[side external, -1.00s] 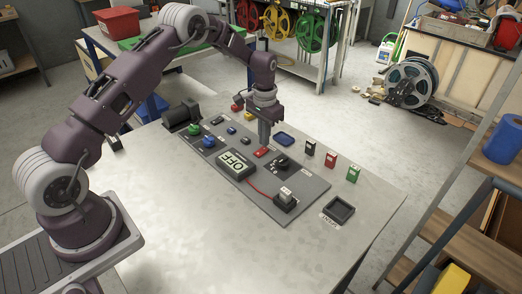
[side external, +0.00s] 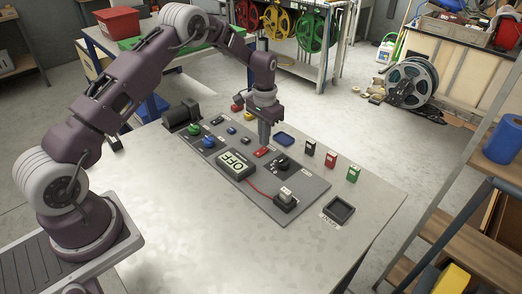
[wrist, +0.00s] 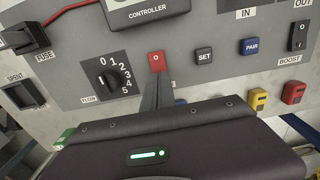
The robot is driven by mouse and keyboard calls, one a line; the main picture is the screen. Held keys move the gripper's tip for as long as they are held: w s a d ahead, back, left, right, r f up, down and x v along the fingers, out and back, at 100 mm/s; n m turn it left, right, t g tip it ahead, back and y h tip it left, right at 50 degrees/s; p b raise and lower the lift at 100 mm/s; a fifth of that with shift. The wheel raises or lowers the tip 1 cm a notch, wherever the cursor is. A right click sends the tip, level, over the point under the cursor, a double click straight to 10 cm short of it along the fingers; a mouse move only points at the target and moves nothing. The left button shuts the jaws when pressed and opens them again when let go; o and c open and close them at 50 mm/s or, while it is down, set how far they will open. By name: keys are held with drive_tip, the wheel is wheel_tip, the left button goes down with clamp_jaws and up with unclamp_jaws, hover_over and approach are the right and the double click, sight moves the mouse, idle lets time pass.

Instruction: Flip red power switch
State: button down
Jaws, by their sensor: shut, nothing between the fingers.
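The red power switch (side external: 262,152) is a small red rocker on the grey control panel (side external: 293,212). In the wrist view the red switch (wrist: 156,62) shows a "O" mark on its face. My gripper (side external: 264,143) points down at the panel with its fingers together and empty. In the wrist view the fingertips (wrist: 155,80) are at the lower edge of the switch; I cannot tell whether they touch it. The controller display (side external: 236,164) reads OFF.
A black rotary knob (wrist: 108,80) sits beside the switch, with a SET button (wrist: 204,56) on its other side. A fuse plug (side external: 286,198) with a red cable is on the panel. The front table area is clear.

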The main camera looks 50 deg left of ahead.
drive_tip(key=shift+f, duration=0.9)
idle(0.4)
drive_tip(key=shift+r, duration=3.5)
wheel_tip(320, 180, up, 10)
drive_tip(key=t, duration=0.1)
hover_over(264, 149)
drive_tip(key=s+d, duration=0.3)
drive_tip(key=s+d+r+t, duration=0.2)
drive_tip(key=s+d+r, duration=0.2)
drive_tip(key=s+r, duration=0.65)
drive_tip(key=s+d+t, duration=0.1)
drive_tip(key=s+d, duration=0.1)
drive_tip(key=s, duration=0.9)
drive_tip(key=s+d+r+t, duration=0.1)
drive_tip(key=s+d, duration=0.1)
drive_tip(key=s, duration=0.9)
drive_tip(key=shift+s+t, duration=0.25)
drive_tip(key=shift+t, duration=0.05)
